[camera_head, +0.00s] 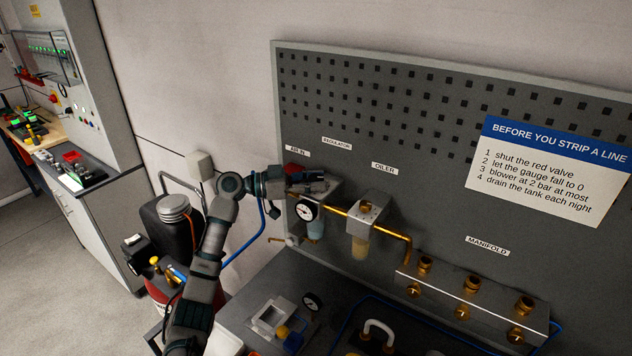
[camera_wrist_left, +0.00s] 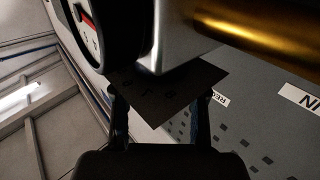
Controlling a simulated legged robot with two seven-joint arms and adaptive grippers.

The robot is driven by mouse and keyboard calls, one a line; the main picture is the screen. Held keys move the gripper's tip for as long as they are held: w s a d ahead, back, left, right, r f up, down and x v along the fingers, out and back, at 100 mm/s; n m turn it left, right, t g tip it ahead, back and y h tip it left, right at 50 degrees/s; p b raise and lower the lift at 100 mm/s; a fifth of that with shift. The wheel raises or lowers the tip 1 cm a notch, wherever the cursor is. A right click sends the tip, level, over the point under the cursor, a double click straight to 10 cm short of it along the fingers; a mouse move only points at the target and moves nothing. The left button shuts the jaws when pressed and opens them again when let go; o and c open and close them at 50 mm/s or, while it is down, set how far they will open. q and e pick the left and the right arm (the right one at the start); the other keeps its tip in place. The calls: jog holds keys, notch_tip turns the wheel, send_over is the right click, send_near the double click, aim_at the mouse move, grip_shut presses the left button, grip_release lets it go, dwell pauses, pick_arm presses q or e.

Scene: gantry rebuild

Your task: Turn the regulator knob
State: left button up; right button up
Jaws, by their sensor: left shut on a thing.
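The regulator (camera_head: 332,188) is a grey block on the panel below the label "REGULATOR", with a round white-faced gauge (camera_head: 306,210) and a pale blue bowl (camera_head: 316,229) below. My left gripper (camera_head: 312,181) is at the top of the regulator, shut on the knob, which it mostly hides. In the left wrist view, the gripper's two dark fingers (camera_wrist_left: 161,115) stand either side of a dark square piece with faint marks (camera_wrist_left: 172,93) against the regulator body (camera_wrist_left: 180,50). The gauge (camera_wrist_left: 85,30) is partly in view there. The knob's angle cannot be told. My right gripper is out of view.
A brass pipe (camera_head: 390,230) runs right from the regulator past the oiler (camera_head: 364,218) to the manifold (camera_head: 470,300). A red part (camera_head: 293,168) shows behind my gripper. A dark tank (camera_head: 165,225) stands left of my arm. A bench with loose parts lies below.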

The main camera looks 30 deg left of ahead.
pick_arm(q)
jog(key=o, duration=1.2)
jog(key=shift+a, duration=0.15)
jog(key=shift+c, duration=0.2)
jog(key=shift+a+f, duration=0.1)
jog(key=v, duration=1.2)
jog(key=shift+w+f, duration=0.1)
jog(key=shift+a, duration=0.1)
